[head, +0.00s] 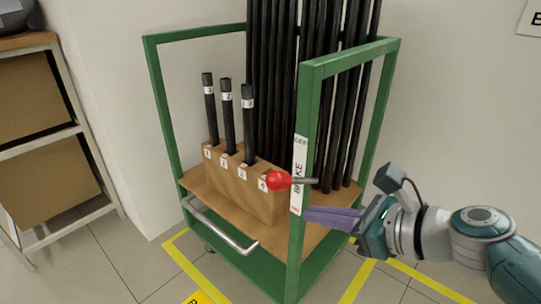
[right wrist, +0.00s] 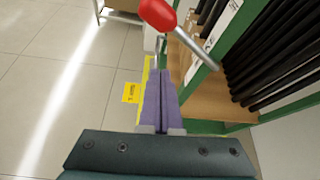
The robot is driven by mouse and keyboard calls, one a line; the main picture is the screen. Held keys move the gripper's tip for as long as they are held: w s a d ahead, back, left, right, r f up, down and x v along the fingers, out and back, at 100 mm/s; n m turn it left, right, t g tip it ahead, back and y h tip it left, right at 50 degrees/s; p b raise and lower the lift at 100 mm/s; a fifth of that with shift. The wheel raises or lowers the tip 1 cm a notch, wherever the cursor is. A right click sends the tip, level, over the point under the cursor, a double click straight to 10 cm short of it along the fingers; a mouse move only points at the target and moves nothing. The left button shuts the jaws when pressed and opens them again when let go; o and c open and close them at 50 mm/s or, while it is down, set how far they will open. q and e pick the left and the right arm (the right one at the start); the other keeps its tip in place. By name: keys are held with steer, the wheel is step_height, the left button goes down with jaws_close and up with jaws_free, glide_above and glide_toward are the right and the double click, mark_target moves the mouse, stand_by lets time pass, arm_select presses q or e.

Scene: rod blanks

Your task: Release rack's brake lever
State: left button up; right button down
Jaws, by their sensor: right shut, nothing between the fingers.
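The green rack (head: 302,100) stands against the wall. Its brake lever has a red knob (head: 278,181) on a short metal shaft (head: 306,181), at the front right post beside a white BRAKE label (head: 297,205). The shaft lies nearly level in the head view, knob to the left. The knob (right wrist: 158,14) and shaft (right wrist: 197,50) also show in the right wrist view, beyond my fingertips. My right gripper (head: 308,214) is shut and empty, its purple fingers just below and to the right of the knob, apparently apart from it. My left gripper is out of view.
Long black rods (head: 285,80) stand in the rack. Several short rods stand in a numbered wooden block (head: 255,195). A metal push handle (head: 220,228) juts from the front. A shelf (head: 60,140) stands left. Yellow floor tape (head: 190,268) surrounds the rack.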

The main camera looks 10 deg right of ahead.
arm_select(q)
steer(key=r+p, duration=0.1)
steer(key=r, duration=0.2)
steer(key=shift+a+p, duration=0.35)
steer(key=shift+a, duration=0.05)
arm_select(e)
steer(key=v, duration=0.5)
steer(key=shift+s+r, duration=0.1)
steer(key=shift+s, duration=0.1)
steer(key=shift+r, duration=0.1)
